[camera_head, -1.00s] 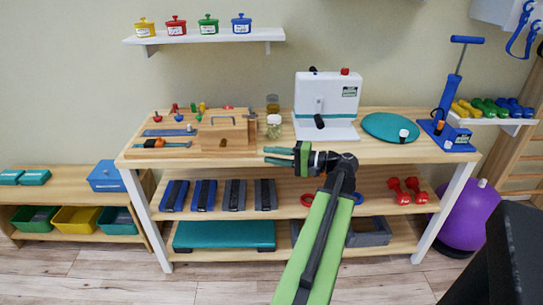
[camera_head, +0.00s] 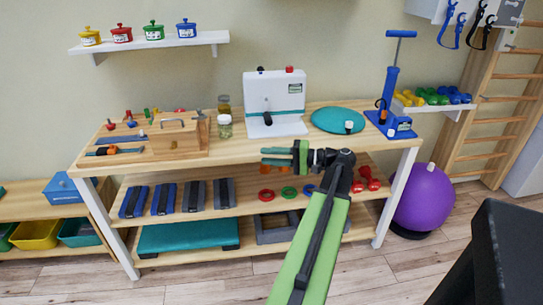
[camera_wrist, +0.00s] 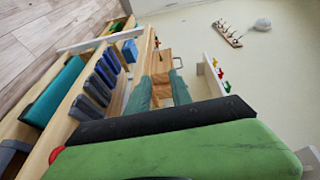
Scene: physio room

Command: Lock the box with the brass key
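The wooden box (camera_head: 178,140), with a metal handle on top, stands on the left part of the workbench top. It also shows in the wrist view (camera_wrist: 158,62), ahead between my fingers, with a small dark mark on its face. I cannot make out the brass key for certain in either view. My gripper (camera_head: 264,156) is in front of the bench edge, to the right of the box and apart from it. Its two teal fingers are spread with nothing visible between them, also in the wrist view (camera_wrist: 160,88).
Jars (camera_head: 225,126) stand right of the box, then a white device (camera_head: 274,97), a teal disc (camera_head: 338,120) and a blue pump (camera_head: 393,90). A tool tray (camera_head: 120,140) lies left. A purple ball (camera_head: 424,196) and dark furniture (camera_head: 505,250) are at right.

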